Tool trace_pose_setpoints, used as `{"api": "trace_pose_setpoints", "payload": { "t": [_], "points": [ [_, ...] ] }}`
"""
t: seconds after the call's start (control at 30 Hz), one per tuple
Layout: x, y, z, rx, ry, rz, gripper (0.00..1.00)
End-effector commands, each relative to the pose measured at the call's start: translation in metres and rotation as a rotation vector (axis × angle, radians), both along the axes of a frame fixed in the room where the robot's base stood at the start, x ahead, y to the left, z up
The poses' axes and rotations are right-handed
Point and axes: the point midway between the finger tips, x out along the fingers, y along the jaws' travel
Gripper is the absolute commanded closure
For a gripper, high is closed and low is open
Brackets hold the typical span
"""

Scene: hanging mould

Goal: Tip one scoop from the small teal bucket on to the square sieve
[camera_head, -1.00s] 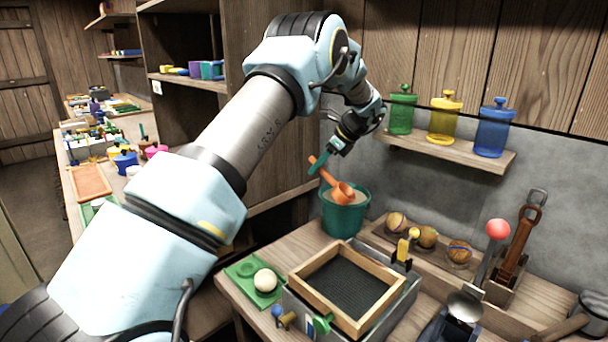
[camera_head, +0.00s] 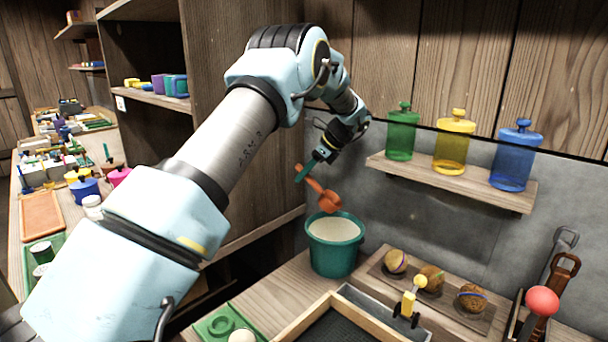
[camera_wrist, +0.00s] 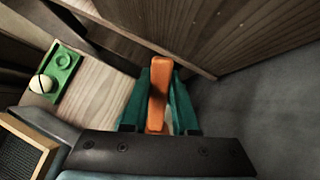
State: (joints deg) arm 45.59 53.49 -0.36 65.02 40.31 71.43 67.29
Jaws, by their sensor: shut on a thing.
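My gripper (camera_head: 314,168) is shut on the handle of an orange scoop (camera_head: 328,200). In the wrist view the scoop's orange handle (camera_wrist: 157,95) stands between the teal fingers. The scoop hangs tilted just above the small teal bucket (camera_head: 335,258), which holds pale material (camera_head: 335,229) nearly to its rim. Whether the scoop carries any material cannot be told. The square sieve (camera_head: 290,325) has a wooden frame and dark mesh, and is cut off at the bottom of the head view. Its corner also shows in the wrist view (camera_wrist: 40,138).
A green tray (camera_head: 205,326) with a pale ball lies left of the sieve. Several brown balls (camera_head: 432,277) sit in a wooden rack at right. A yellow-handled fitting (camera_head: 410,302) stands behind the sieve. A shelf (camera_head: 450,178) with three coloured jars hangs above.

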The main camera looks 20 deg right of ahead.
Motion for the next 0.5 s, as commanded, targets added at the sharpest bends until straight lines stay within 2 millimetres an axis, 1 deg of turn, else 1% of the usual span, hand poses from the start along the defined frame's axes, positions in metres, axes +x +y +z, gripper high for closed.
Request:
{"api": "trace_pose_setpoints", "payload": {
  "t": [0.27, 0.5],
  "points": [
    [0.000, 0.000, -0.017, 0.000, 0.000, -0.001, 1.00],
    [0.000, 0.000, -0.040, 0.001, 0.001, 0.000, 1.00]
  ]
}}
